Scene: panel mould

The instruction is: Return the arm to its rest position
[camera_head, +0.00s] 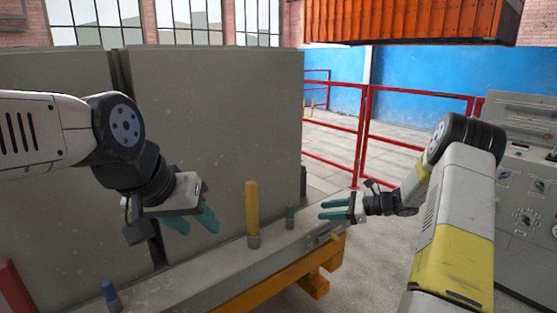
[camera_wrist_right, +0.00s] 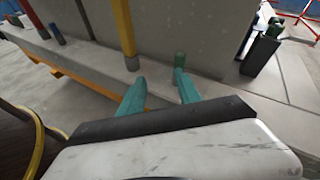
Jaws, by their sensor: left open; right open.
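My left gripper (camera_head: 193,222) is at the left of the head view, in front of the grey panel, with its teal fingers apart and nothing between them. My right gripper (camera_head: 322,210) is right of the panel's ledge in the head view, its teal fingers pointing left, apart and empty. The right wrist view also shows its two fingers (camera_wrist_right: 160,95) apart, with the ledge beyond them. My right arm comes in from the lower right and my left arm from the left.
Large grey panels (camera_head: 215,120) stand behind a ledge (camera_head: 200,283) with a yellow post (camera_head: 252,210), a green peg (camera_head: 290,216) and a blue peg (camera_head: 110,295). An orange support (camera_head: 290,270) is below. Red railings (camera_head: 362,130) and a control cabinet (camera_head: 530,190) stand at right.

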